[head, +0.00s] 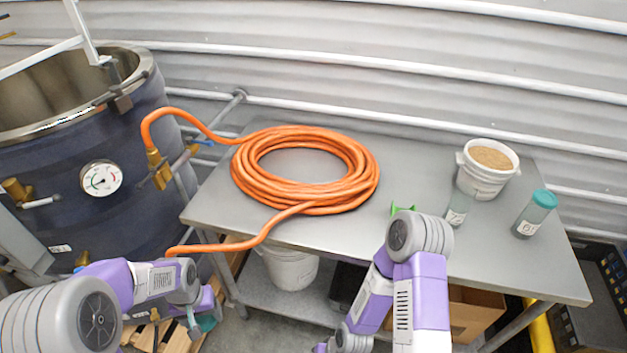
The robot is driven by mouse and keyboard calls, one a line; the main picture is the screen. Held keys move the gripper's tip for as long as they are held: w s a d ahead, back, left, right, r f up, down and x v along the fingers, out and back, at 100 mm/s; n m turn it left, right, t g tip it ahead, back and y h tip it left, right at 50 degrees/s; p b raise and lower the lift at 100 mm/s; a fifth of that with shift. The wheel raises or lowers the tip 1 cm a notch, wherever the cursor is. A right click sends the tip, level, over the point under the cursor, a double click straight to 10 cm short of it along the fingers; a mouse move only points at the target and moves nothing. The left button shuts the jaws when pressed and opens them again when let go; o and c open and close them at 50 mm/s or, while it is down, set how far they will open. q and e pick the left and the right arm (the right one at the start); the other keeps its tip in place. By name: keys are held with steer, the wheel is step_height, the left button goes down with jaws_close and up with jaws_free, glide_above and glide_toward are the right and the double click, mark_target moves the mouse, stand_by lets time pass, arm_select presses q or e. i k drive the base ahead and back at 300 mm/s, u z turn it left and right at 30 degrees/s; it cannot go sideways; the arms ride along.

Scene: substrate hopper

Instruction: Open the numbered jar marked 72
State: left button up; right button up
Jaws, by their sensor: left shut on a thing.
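A clear jar (458,207) with a white label stands on the metal table in front of the white bucket, and no lid shows on it. A second jar (530,219) with a teal lid (545,199) stands upright to its right. I cannot read the numbers on either label surely. My left gripper (194,327) is low at the lower left, in front of the table and below its top. It is shut on a small teal thing (206,323), which looks like a lid and is partly hidden. My right arm bends down in front of the table; its gripper cannot be made out.
A coiled orange hose (365,185) covers the left half of the table (340,232). A white bucket (485,182) of brown grain stands at the back right. A small green thing (401,208) lies behind my right elbow. A dark tank (50,165) stands left.

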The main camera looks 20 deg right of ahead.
mark_target(464, 194)
steer(key=z, duration=1.75)
